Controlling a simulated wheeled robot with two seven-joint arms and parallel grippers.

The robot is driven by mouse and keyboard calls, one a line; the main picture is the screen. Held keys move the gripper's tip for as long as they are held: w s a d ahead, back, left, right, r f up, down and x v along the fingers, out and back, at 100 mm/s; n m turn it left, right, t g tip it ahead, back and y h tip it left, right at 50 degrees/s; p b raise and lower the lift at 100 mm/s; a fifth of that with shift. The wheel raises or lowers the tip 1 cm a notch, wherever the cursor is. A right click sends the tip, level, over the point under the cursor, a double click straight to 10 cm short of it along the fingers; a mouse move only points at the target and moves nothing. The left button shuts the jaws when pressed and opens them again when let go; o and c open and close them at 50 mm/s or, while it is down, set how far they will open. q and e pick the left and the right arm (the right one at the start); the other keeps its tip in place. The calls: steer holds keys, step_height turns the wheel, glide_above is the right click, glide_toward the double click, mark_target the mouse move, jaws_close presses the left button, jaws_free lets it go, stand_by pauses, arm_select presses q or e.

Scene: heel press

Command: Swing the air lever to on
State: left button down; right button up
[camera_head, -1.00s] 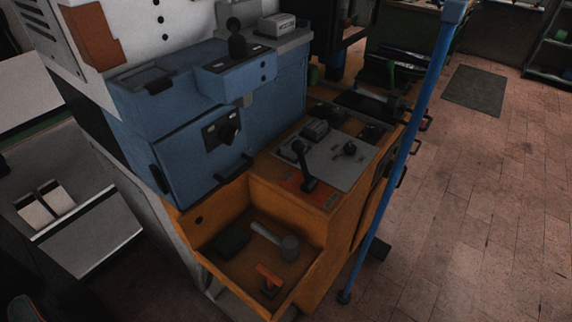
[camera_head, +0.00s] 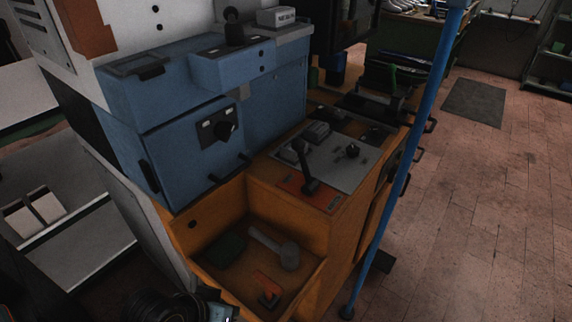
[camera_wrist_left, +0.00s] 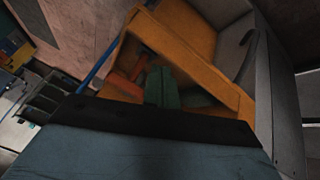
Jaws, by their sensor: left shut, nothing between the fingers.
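The lever (camera_head: 308,172), black with a thick knob, stands on an orange plate (camera_head: 297,186) on the grey panel at the front of the orange bench. It leans up and to the left. The plate's small labels cannot be read, so I cannot tell on from off. My left arm shows dark at the bottom left of the head view, well below and left of the lever. In the left wrist view my left gripper (camera_wrist_left: 161,85) shows as two greenish fingers close together, empty, against the orange bin. The lever is not clearly visible there. My right gripper is out of view.
An open orange bin (camera_head: 318,268) holds a green block (camera_head: 229,246), a grey mallet-like tool (camera_head: 275,247) and an orange-handled piece (camera_head: 268,288). A blue machine housing (camera_head: 190,160) rises behind. A blue post (camera_head: 408,170) stands right of the bench. The floor beyond is open.

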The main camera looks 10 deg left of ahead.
arm_select(q)
steer(key=w+d+r+n+t+h, duration=0.3)
steer(key=w+r+n+t+h, duration=0.3)
steer(key=w, duration=0.7)
steer(key=w+a+r+n+t+y, duration=0.1)
steer(key=w+a+r+n+t, duration=0.3)
steer(key=w+n, duration=0.5)
step_height(320, 180, up, 4)
steer(key=shift+a+f+n+t, duration=0.1)
steer(key=shift+a+n+t, duration=0.2)
steer(key=shift+a+n, duration=0.8)
